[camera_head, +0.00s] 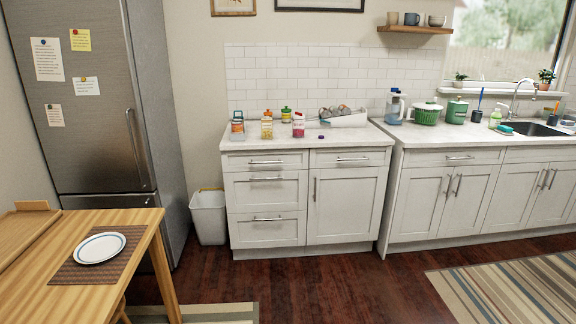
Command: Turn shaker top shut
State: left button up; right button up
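Several small shaker-like containers stand at the left of the far counter. One jar has a teal top (237,127), one is yellowish with a pale top (267,128), and one is pinkish-red with a pale top (298,126). A green-and-orange container (285,115) stands behind them. Which is the task's shaker, and whether any top is open or shut, is too small to tell. A small dark purple piece (321,137) lies on the counter to the right. Neither gripper is in view.
The counter (350,138) has bare space at its front right, with a white rack (345,119) behind. A wooden table (130,225) with a plate (100,248) is at near left. A white bin (209,218) stands beside the fridge (95,100). Dark floor before the cabinets is open.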

aim_at(298, 115)
jog(key=i, duration=1.7)
